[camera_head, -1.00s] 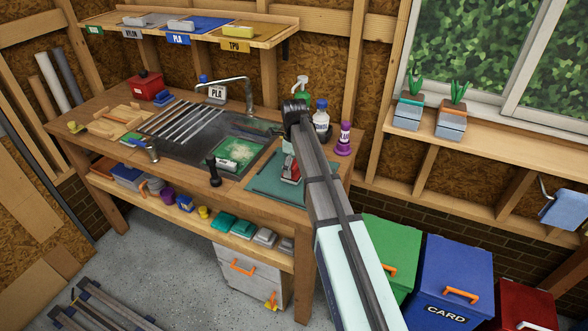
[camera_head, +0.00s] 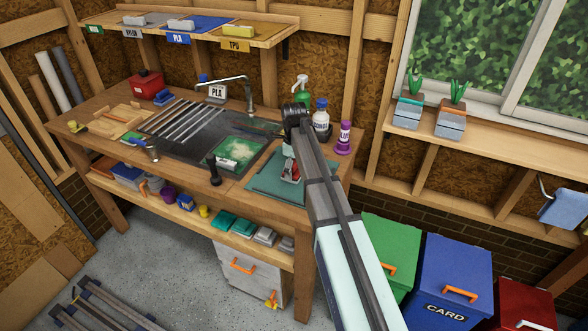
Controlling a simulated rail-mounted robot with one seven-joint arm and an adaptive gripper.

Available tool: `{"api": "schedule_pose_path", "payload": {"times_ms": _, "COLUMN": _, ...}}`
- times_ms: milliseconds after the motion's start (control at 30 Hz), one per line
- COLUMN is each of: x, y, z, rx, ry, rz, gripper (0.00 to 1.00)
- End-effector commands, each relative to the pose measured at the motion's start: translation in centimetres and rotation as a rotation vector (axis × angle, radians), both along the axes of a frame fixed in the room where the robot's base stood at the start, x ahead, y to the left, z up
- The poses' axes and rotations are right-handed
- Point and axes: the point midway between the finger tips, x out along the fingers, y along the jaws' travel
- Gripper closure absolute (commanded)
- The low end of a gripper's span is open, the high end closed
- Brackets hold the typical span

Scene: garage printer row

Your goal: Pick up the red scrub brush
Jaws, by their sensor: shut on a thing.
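The red scrub brush (camera_head: 285,177) is at the right end of the workbench, over the teal mat (camera_head: 265,187). It is mostly hidden by my arm and gripper; a little red shows. My gripper (camera_head: 291,175) points down at the brush, just left of my forearm, and is shut on it. I cannot tell whether the brush touches the mat or is slightly above it.
A sink with a green-and-white board (camera_head: 237,153) lies left of the mat. A dark upright tool (camera_head: 213,172) stands at the bench's front edge. A green spray bottle (camera_head: 302,92), a blue-capped bottle (camera_head: 321,117) and a purple bottle (camera_head: 344,137) stand behind my arm.

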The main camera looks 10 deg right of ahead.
Motion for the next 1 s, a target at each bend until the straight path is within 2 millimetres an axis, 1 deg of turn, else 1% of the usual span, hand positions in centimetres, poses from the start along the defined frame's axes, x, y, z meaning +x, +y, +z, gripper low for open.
{"api": "schedule_pose_path", "payload": {"times_ms": 133, "x": -0.1, "y": 0.0, "z": 0.6, "rx": 0.000, "ry": 0.002, "rz": 0.000, "gripper": 0.53}}
{"api": "schedule_pose_path", "payload": {"times_ms": 267, "x": 0.0, "y": 0.0, "z": 2.2, "rx": 0.001, "ry": 0.001, "rz": 0.000, "gripper": 0.53}}
{"api": "schedule_pose_path", "payload": {"times_ms": 367, "x": 0.1, "y": 0.0, "z": 4.1, "rx": 0.000, "ry": -0.001, "rz": 0.000, "gripper": 0.53}}
{"api": "schedule_pose_path", "payload": {"times_ms": 600, "x": 0.2, "y": 0.0, "z": 10.3, "rx": 0.000, "ry": -0.003, "rz": 0.000, "gripper": 0.53}}
{"api": "schedule_pose_path", "payload": {"times_ms": 800, "x": 0.2, "y": 0.0, "z": 15.0, "rx": 0.000, "ry": -0.001, "rz": 0.000, "gripper": 0.53}}
{"api": "schedule_pose_path", "payload": {"times_ms": 900, "x": 0.1, "y": 0.0, "z": 16.9, "rx": 0.000, "ry": -0.001, "rz": 0.000, "gripper": 0.53}}
{"api": "schedule_pose_path", "payload": {"times_ms": 1000, "x": 0.1, "y": 0.0, "z": 18.3, "rx": 0.000, "ry": 0.000, "rz": 0.000, "gripper": 0.53}}
